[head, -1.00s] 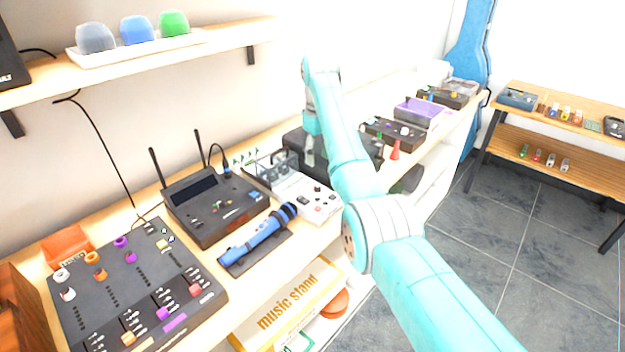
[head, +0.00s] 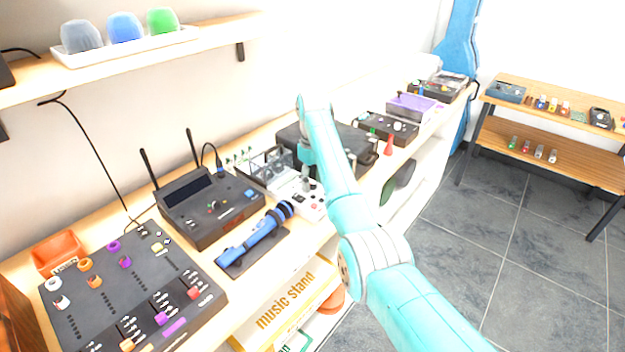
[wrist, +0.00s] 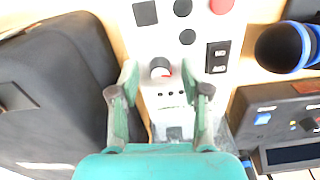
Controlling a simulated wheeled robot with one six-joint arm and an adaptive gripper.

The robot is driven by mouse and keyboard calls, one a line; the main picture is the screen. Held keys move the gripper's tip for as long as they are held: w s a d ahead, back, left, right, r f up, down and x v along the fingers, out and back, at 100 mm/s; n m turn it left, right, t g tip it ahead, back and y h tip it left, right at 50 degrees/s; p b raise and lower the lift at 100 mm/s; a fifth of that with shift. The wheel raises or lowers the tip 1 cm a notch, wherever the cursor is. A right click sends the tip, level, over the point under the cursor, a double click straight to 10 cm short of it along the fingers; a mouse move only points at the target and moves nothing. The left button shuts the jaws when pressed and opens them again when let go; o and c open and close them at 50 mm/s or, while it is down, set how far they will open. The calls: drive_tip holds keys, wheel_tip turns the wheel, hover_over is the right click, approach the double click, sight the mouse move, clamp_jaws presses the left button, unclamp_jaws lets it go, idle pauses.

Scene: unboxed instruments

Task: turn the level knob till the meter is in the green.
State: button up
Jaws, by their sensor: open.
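A white panel box (head: 313,210) stands on the bench in the head view, partly hidden by my arm. In the wrist view the same white box (wrist: 152,22) carries a round, light-topped knob (wrist: 159,68) with a small red mark beside it. My gripper (wrist: 160,77) is open, with one finger on each side of this knob and a gap showing between; I cannot tell whether it touches the box. In the head view my gripper (head: 306,172) is over the box. I cannot make out a meter needle or a green zone.
A black case (wrist: 55,85) lies close beside my left finger in the wrist view. A receiver with antennas (head: 210,205), a blue microphone (head: 255,240) and a mixer (head: 125,290) stand to the left in the head view. Pedals and a red cone (head: 389,146) stand farther right.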

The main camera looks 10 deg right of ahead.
clamp_jaws()
drive_tip(key=shift+m, duration=0.4)
drive_tip(key=m, duration=0.3)
drive_tip(key=shift+m, duration=2.6)
unclamp_jaws()
